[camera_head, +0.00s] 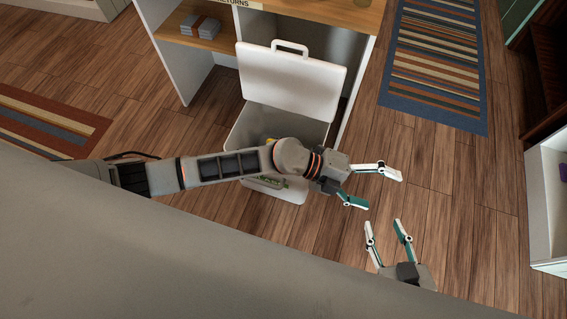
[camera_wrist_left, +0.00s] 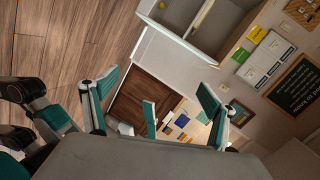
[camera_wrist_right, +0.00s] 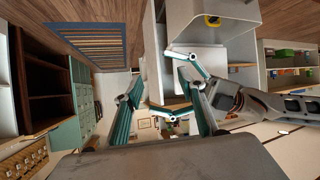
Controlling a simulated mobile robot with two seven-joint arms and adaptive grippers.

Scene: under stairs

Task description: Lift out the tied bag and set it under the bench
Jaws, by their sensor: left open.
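A white bin (camera_head: 240,133) stands on the wood floor with its white lid (camera_head: 290,80) raised. My left arm crosses over the bin and hides most of its inside. A bit of yellow and some green show at the arm's edges; I cannot tell whether either is the tied bag. My left gripper (camera_head: 382,190) is open and empty, right of the bin. My right gripper (camera_head: 383,223) is open and empty, just below it. I cannot tell which piece is the bench.
A wood-topped white unit (camera_head: 335,12) with a shelf stands behind the bin, a grey stack (camera_head: 200,27) on the shelf. Striped rugs lie at right (camera_head: 435,70) and left (camera_head: 45,122). A white open cabinet (camera_head: 543,200) stands at far right. Floor between bin and cabinet is clear.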

